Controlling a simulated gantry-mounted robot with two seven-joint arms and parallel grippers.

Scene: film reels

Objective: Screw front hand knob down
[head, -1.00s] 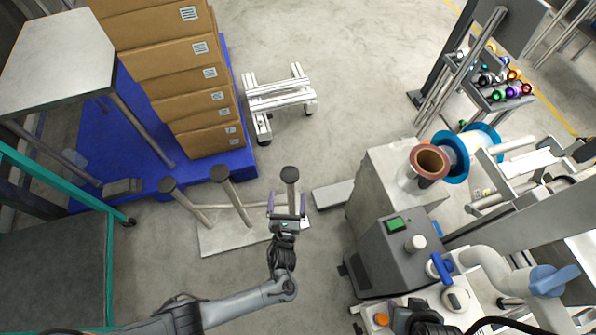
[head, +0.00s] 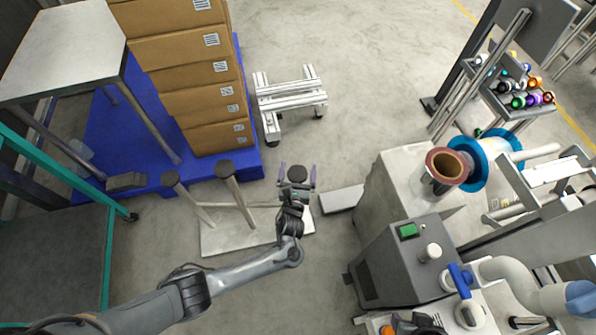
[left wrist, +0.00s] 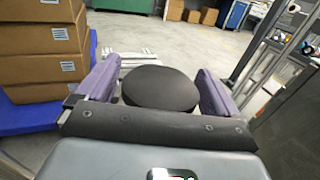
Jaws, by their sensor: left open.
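A stand with a pale flat base plate (head: 222,238) on the floor carries posts topped by round black knobs. The left knob (head: 170,178) and the middle knob (head: 222,168) stand free. My left gripper (head: 298,178) is open around the right-hand knob (head: 297,173), one finger on each side. In the left wrist view this knob (left wrist: 160,88) shows as a wide dark disc between the purple fingers, with a gap visible beside it. Its post is hidden behind my gripper. My right gripper cannot be made out.
Stacked cartons (head: 205,80) stand on a blue pallet (head: 250,160) behind the stand. A low metal frame (head: 290,98) is on the floor beyond. A grey machine (head: 400,265) with a film reel (head: 446,166) stands at the right.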

